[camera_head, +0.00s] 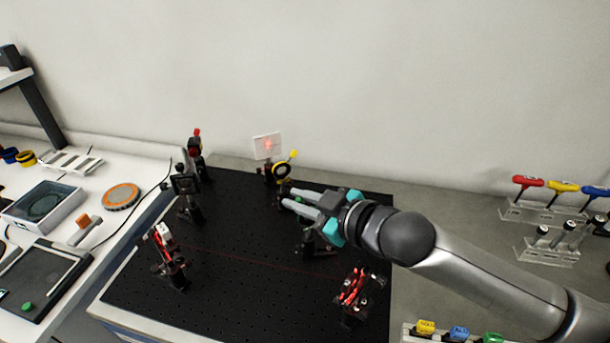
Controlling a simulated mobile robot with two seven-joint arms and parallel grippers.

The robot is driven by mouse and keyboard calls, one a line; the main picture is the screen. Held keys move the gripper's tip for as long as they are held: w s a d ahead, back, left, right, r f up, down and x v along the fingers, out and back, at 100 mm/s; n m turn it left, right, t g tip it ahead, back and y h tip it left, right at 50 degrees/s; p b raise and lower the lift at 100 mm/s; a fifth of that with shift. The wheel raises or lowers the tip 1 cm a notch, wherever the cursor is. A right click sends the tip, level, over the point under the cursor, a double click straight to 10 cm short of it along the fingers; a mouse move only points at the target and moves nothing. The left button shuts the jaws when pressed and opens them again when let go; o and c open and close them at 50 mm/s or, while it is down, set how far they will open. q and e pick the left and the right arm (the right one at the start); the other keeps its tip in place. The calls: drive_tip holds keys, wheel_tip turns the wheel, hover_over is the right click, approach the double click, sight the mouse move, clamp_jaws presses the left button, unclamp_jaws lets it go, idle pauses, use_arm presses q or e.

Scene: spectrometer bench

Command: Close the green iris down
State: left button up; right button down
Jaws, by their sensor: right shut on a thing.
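My right gripper (291,202) reaches in from the right over the black breadboard (240,285), its grey fingers pointing left. It is shut, but its fingers and teal parts hide what it grips. A dark mount with a post (318,246) stands directly under the hand. Its upper part is covered, where the green iris seems to be. No green ring or lever shows on the board. My left gripper is not in view.
A yellow-ringed iris (282,171) with a yellow knob stands just behind the fingertips. A white card (267,146) bears a red spot. A red-knobbed mount (195,143), a dark square mount (186,184) and red-lit mounts (170,258) (353,290) stand around.

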drive_tip(key=shift+s+a+f+n+h+p, duration=0.2)
drive_tip(key=shift+a+n+h+p, duration=0.25)
drive_tip(key=shift+p, duration=0.6)
drive_tip(key=shift+s+a+f+n+h+p, duration=0.1)
drive_tip(key=shift+a+f+n+h+p, duration=0.1)
drive_tip(key=shift+n+h+p, duration=0.65)
drive_tip(key=shift+f+y, duration=0.1)
drive_tip(key=shift+y, duration=0.2)
drive_tip(key=c, duration=0.8)
unclamp_jaws()
drive_tip(key=shift+c, duration=0.2)
drive_tip(key=v, duration=1.5)
drive_tip(key=shift+s, duration=0.2)
drive_tip(key=shift+s+d+f, duration=0.1)
drive_tip(key=shift+d, duration=0.05)
